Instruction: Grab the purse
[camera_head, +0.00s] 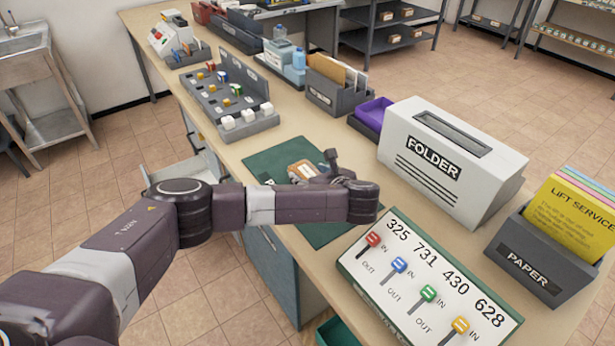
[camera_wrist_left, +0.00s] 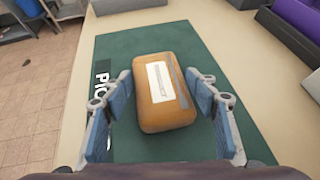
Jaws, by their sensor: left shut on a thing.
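The purse (camera_wrist_left: 172,110) is a small orange-brown, rounded block with a pale label on top. It lies over the dark green mat (camera_wrist_left: 118,48) in the left wrist view. In the head view the purse (camera_head: 300,170) is partly hidden by my left arm. My left gripper (camera_wrist_left: 158,82) has its blue-padded fingers on either side of the purse and is shut on it. In the head view the left gripper (camera_head: 328,164) is seen from behind, with its fingers largely hidden. I cannot tell whether the purse is lifted off the mat. My right gripper is in neither view.
A folder box (camera_head: 450,155) and a paper holder (camera_head: 545,265) stand to the right. A panel with coloured levers (camera_head: 425,285) lies in front. A purple tray (camera_head: 372,113), a file holder (camera_head: 338,98) and a sorting tray (camera_head: 225,105) stand further back on the counter.

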